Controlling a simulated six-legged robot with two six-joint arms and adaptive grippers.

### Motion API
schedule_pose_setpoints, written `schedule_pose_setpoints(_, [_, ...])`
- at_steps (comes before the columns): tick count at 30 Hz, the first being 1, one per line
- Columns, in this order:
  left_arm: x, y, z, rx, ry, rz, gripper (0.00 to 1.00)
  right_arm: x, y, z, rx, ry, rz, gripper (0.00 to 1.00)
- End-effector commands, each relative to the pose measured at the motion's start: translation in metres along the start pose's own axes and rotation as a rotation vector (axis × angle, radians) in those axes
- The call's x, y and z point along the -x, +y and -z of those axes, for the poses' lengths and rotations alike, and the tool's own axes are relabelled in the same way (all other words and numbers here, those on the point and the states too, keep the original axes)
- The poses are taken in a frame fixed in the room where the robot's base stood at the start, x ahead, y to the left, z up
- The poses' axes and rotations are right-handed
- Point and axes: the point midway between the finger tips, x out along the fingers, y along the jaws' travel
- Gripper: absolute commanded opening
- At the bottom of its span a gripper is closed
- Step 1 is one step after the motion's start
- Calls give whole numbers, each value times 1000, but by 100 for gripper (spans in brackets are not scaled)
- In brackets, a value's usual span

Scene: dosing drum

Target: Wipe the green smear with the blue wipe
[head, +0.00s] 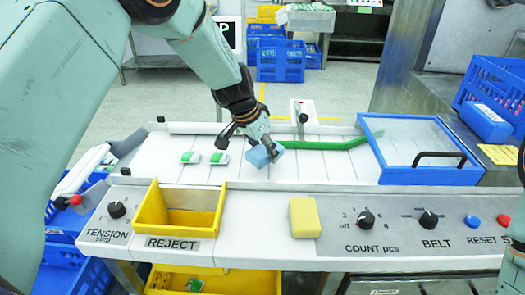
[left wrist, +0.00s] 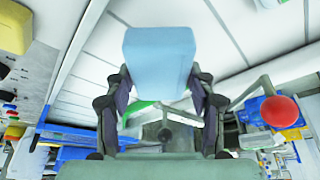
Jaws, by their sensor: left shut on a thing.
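My left gripper (head: 264,147) is shut on the blue wipe (head: 262,156), a small light-blue block. It holds the wipe over the white belt (head: 235,172), near the middle. Whether the wipe touches the belt I cannot tell. In the left wrist view the wipe (left wrist: 160,58) sits between both fingertips. A long green strip (head: 325,144) runs right from beside the gripper towards the clear cover; whether it is the smear or a guide I cannot tell. A piece of green (left wrist: 140,108) also shows behind the fingers in the left wrist view. No right fingertips are visible.
Two green-and-white pieces (head: 190,157) lie on the belt at left. A blue-framed clear cover (head: 408,176) closes the belt's right end. In front are a yellow reject bin (head: 182,220), a yellow block (head: 304,218) and panel knobs (head: 366,220).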

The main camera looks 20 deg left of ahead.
Motion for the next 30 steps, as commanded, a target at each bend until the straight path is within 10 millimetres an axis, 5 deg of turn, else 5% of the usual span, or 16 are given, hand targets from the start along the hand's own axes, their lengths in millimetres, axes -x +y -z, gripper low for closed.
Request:
schedule_pose_setpoints(13, [40,-5,15,11,2,6,21,34,0,0,0,0,0,0])
schedule_pose_setpoints(30, [42,-6,15,13,2,7,21,35,0,0,-1,0,0,0])
